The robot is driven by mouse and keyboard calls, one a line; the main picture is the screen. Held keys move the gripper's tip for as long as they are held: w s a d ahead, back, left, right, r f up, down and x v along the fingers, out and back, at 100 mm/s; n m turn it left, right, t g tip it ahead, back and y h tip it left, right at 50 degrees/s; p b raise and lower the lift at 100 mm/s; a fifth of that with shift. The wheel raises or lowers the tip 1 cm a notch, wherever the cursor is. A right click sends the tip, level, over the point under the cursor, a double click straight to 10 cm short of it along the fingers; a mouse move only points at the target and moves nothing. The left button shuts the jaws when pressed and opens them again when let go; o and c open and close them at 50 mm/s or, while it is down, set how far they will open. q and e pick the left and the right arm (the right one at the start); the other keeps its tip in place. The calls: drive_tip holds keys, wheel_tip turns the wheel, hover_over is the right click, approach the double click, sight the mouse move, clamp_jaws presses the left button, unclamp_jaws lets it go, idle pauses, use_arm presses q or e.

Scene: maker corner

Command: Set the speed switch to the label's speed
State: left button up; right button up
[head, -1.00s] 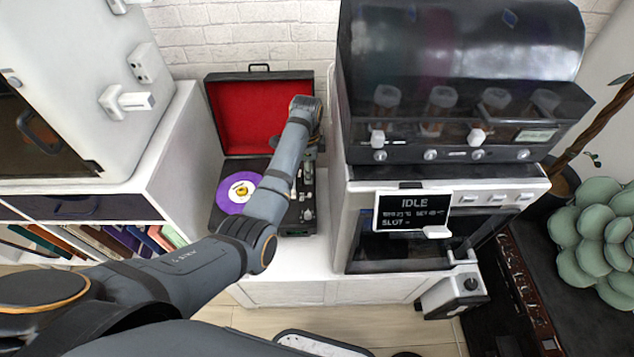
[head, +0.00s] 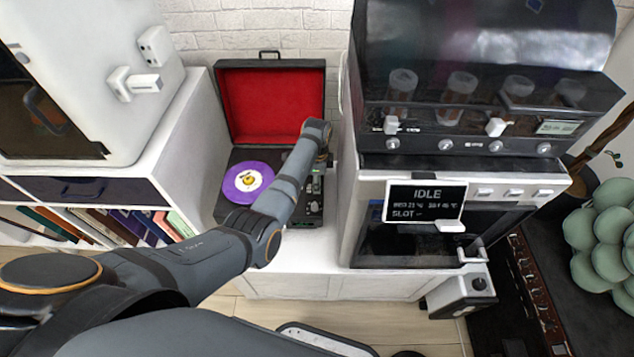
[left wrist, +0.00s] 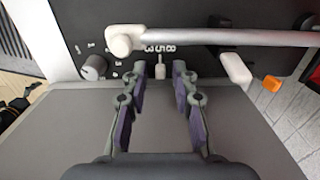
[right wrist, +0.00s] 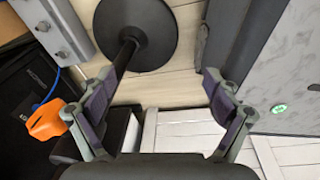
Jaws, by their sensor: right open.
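The record player (head: 262,100) stands open with its red-lined lid up. A purple record (head: 266,170) with a pale, yellow-centred label (head: 248,180) lies on it; any speed print is too small to read. The left wrist view shows the small pale speed switch (left wrist: 160,71) below the white speed numbers (left wrist: 160,48). My left gripper (left wrist: 160,68) is open, one fingertip on each side of the switch, with gaps visible. In the head view my left wrist hides part of the deck's right side. My right gripper (right wrist: 158,76) is open and empty, away from the player.
The tonearm (left wrist: 230,37) crosses just beyond my left fingertips. A round knob (left wrist: 93,67) sits left and a white lever (left wrist: 235,70) right. A large machine with an IDLE screen (head: 425,203) stands close right of the player; a white cabinet (head: 90,60) stands left.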

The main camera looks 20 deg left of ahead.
use_arm(q)
clamp_jaws()
drive_tip(key=p, duration=0.1)
drive_tip(key=s+p, duration=0.1)
drive_tip(key=p, duration=0.1)
drive_tip(key=shift+s+d+r+p, duration=0.2)
drive_tip(key=shift+r+p, duration=0.1)
drive_tip(key=shift+f, duration=0.45)
drive_tip(key=shift+o, duration=1.5)
unclamp_jaws()
drive_tip(key=shift+s+d+r, duration=0.1)
